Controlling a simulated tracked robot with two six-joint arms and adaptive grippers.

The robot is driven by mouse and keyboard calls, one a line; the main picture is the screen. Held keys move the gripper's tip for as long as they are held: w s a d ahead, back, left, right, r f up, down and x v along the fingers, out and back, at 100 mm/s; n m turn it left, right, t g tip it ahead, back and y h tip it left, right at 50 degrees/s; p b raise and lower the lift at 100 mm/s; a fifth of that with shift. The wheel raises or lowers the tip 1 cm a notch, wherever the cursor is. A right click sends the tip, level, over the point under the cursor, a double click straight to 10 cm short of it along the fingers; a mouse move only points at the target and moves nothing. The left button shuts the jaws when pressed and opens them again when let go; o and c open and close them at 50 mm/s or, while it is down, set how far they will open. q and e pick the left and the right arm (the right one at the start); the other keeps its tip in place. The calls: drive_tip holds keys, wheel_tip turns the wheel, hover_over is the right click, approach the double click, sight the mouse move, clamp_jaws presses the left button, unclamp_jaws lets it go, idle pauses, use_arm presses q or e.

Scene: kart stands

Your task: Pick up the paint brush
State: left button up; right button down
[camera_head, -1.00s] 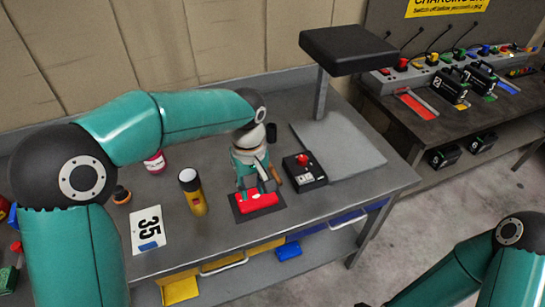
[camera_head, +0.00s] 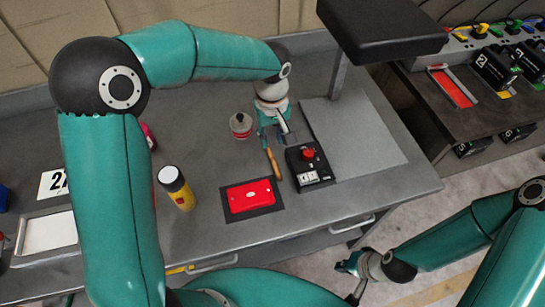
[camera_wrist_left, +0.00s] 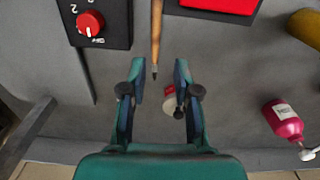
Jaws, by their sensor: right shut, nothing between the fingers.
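The paint brush (camera_head: 273,163) lies on the grey workbench, with its slim wooden handle showing, between a red case and a black control box. My right gripper (camera_head: 352,270) is shut and empty, low off the bench's front edge.
The black control box (camera_head: 308,166) with a red knob sits close right of the brush. The red case (camera_head: 250,198) lies on a dark mat nearer the front. A yellow bottle (camera_head: 176,186) and a small round container (camera_head: 240,125) stand left. A grey panel (camera_head: 350,145) lies right.

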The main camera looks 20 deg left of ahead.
use_arm(q)
drive_tip(key=b, duration=0.3)
hover_over(274, 161)
wheel_tip(274, 161, down, 6)
drive_tip(key=shift+a+f, duration=0.1)
drive_tip(key=shift+f, duration=0.1)
drive_tip(key=shift+s+f+b, duration=0.3)
drive_tip(key=shift+f+b, duration=0.05)
drive_tip(key=shift+b, duration=0.05)
drive_tip(key=shift+w+f, duration=0.25)
drive_tip(key=shift+f, duration=0.3)
wheel_tip(274, 161, down, 4)
drive_tip(key=shift+f+b, duration=0.15)
drive_tip(key=shift+b, duration=1)
clamp_jaws()
